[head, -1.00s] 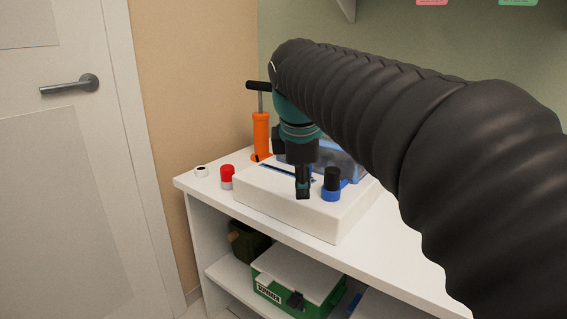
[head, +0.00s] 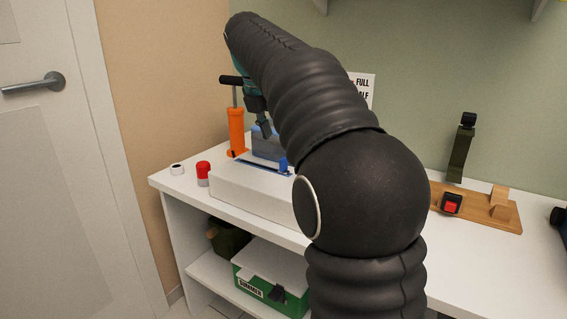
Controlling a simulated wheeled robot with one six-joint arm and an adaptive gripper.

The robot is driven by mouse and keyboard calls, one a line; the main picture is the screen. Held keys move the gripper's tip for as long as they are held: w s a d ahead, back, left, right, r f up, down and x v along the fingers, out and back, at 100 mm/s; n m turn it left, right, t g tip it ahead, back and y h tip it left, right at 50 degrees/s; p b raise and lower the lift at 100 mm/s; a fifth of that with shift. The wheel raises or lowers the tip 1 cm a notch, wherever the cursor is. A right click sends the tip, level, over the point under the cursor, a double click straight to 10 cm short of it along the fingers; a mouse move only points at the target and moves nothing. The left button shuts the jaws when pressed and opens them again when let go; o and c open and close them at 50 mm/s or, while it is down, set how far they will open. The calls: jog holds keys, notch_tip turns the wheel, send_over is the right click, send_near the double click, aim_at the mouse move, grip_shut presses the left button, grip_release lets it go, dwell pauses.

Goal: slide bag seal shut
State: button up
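A translucent bluish bag (head: 266,146) stands behind the white block (head: 240,190) on the counter. A dark blue strip (head: 258,166), which looks like the seal line, runs along the block's top in front of the bag. A small blue piece (head: 284,166) shows at the strip's right end, partly hidden by my arm. My gripper (head: 265,130) points down in front of the bag's upper part, above the strip. Its fingers are small and seen edge-on, so I cannot tell whether they are open or whether they touch the bag.
An orange pump (head: 236,130) with a black handle stands left of the bag. A red-capped item (head: 203,170) and a white ring (head: 177,169) sit farther left. A wooden board (head: 485,210) with a red switch lies right. My arm hides the middle counter.

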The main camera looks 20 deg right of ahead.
jog(key=b+x, duration=0.1)
jog(key=x, duration=0.8)
jog(key=shift+f+b, duration=0.3)
grip_shut()
